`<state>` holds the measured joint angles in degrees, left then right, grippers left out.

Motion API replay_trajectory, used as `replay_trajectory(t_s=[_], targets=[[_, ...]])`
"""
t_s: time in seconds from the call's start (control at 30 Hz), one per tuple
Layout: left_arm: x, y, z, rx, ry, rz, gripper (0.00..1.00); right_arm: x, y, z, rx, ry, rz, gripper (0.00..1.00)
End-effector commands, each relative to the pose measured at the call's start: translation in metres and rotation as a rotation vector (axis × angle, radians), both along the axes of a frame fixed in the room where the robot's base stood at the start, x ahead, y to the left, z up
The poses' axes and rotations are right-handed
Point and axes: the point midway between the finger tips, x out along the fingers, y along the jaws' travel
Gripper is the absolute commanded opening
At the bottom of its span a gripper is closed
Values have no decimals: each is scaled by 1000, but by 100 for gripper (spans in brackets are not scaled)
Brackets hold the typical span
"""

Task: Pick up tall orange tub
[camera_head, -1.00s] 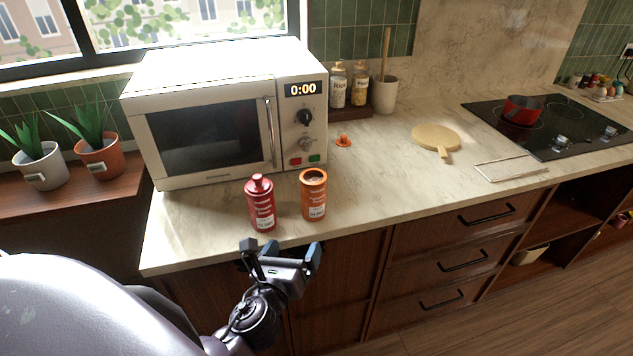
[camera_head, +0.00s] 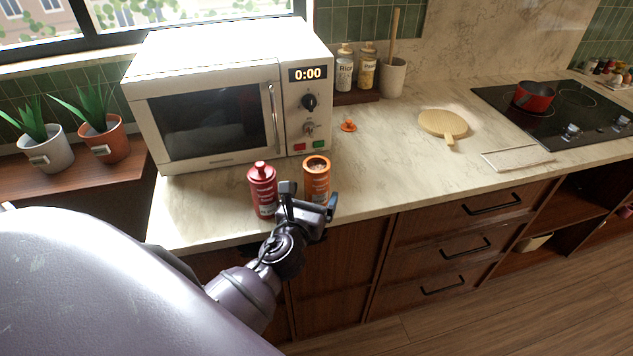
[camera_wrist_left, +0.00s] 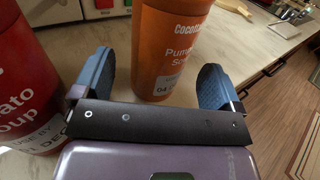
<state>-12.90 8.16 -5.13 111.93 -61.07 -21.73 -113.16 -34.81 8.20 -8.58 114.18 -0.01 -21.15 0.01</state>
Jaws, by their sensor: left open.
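The tall orange tub (camera_head: 316,177) stands upright on the counter, its top open, in front of the microwave's right side. In the left wrist view the tub (camera_wrist_left: 168,45) shows between and just beyond the fingers, its label partly readable. My left gripper (camera_head: 308,195) is open in front of the tub, with one finger to each side in the wrist view (camera_wrist_left: 155,85). In the head view it hides the tub's lower part. Whether the fingers touch the tub I cannot tell. My right gripper is not in view.
A red bottle (camera_head: 262,188) stands close to the left of the orange tub, near my left finger. The microwave (camera_head: 215,100) is behind. A small orange lid (camera_head: 348,125) and a round wooden board (camera_head: 443,124) lie to the right.

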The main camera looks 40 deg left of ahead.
Motion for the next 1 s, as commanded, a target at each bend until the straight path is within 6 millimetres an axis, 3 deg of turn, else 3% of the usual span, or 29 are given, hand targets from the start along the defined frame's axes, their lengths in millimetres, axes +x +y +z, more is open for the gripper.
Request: replay_trajectory(t_s=[0.2,0.53,0.93,1.0], targets=[[27,9,1,0,-1,-1,91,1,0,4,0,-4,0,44],[33,11,1,0,0,-1,91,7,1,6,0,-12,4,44],[33,11,1,0,0,-1,31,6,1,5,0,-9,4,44],[33,10,1,0,-1,-1,28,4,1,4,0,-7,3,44]])
